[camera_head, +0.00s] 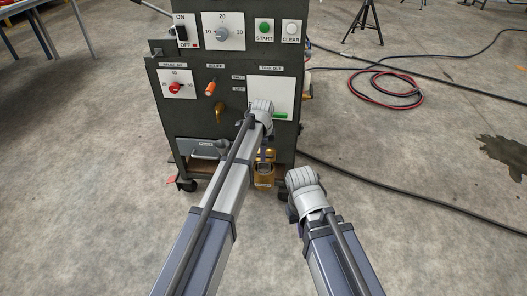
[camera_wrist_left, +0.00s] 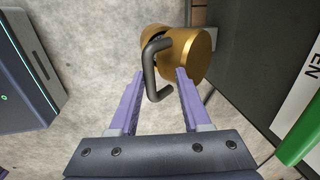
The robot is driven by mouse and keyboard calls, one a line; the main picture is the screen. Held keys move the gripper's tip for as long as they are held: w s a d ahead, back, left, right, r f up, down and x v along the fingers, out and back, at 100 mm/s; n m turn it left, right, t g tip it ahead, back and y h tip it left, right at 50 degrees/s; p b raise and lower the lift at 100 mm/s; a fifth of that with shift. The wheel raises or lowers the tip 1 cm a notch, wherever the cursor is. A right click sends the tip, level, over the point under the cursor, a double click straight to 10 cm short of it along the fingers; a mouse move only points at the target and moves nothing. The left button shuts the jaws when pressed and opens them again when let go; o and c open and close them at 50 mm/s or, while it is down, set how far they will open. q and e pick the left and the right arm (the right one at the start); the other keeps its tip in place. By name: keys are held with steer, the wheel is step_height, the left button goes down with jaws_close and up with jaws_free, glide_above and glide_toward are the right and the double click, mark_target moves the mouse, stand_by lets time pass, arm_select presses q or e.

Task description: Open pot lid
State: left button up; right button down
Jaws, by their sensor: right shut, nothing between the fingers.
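The brass pot (camera_head: 264,180) with a small label sits low at the front of the dark machine, below my left wrist. In the left wrist view the brass pot (camera_wrist_left: 200,55) is at the top, with a dark bent handle (camera_wrist_left: 149,72) sticking out toward my left gripper (camera_wrist_left: 160,74). The gripper's two purple fingers are open, one on each side of the handle. I see no clear contact with the handle. The lid's seam cannot be made out. My right gripper (camera_head: 292,208) is shut and empty, in front and to the right of the machine; its fingers are mostly hidden.
The machine's front panel (camera_head: 185,120) carries a red knob, an orange lever, a brass tap and labelled buttons. A green bar (camera_wrist_left: 301,140) is close on the right in the wrist view. Black and red cables (camera_head: 385,100) lie on the open concrete floor at right.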

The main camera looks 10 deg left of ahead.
arm_select(q)
steer(key=shift+r, duration=0.15)
steer(key=r+p, duration=0.3)
steer(key=p, duration=0.1)
steer(key=s+r+p, duration=0.1)
steer(key=r+p, duration=0.2)
steer(key=r, duration=0.1)
steer(key=shift+s+r+p, duration=0.2)
steer(key=shift+r+p, duration=0.05)
steer(key=shift+p, duration=0.15)
steer(key=s+d+r+n+g+p, duration=0.1)
steer(key=s+r+n+p, duration=0.6)
steer(key=s+r+p, duration=0.4)
steer(key=s+d+r+n+g+y+p, duration=0.1)
steer(key=s+r+n+p, duration=0.6)
steer(key=s, duration=1.2)
step_height(320, 180, up, 4)
steer(key=p, duration=0.4)
steer(key=shift+s+d+r+p, duration=0.2)
steer(key=shift+s+d+p, duration=0.1)
steer(key=shift+s+d, duration=0.05)
